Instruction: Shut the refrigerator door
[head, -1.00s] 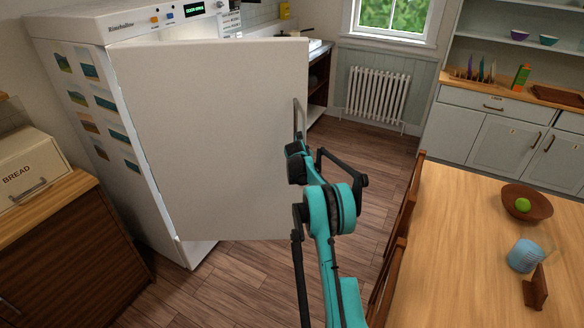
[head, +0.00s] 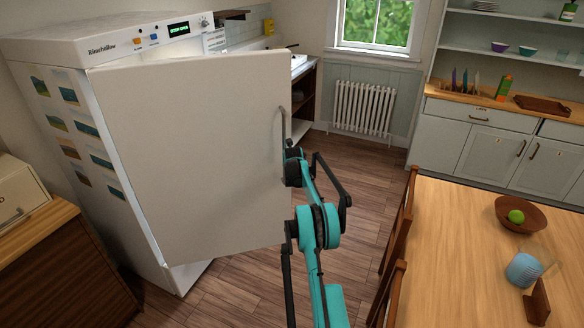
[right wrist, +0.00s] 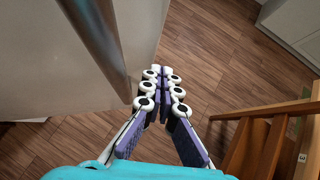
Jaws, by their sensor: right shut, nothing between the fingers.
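The white refrigerator (head: 45,42) stands at the left, with its door (head: 190,160) partly open and angled away from the body. A curved grey handle (head: 282,125) is near the door's free edge. My right arm reaches up to that edge. My right gripper is hidden or unclear in the head view. In the right wrist view my right gripper (right wrist: 162,75) has its fingers together, empty, beside the door's free edge. The handle bar (right wrist: 98,45) shows close by at the upper left, in front of the door face (right wrist: 45,65). I cannot tell whether the gripper touches the door.
A wooden table (head: 450,240) with a bowl (head: 521,213) and a blue cup (head: 524,269) is at the right. Wooden chairs (head: 402,230) stand along its near side, close to my right arm. A dark wooden cabinet (head: 70,270) is at the lower left. Bare floor (head: 355,155) lies between.

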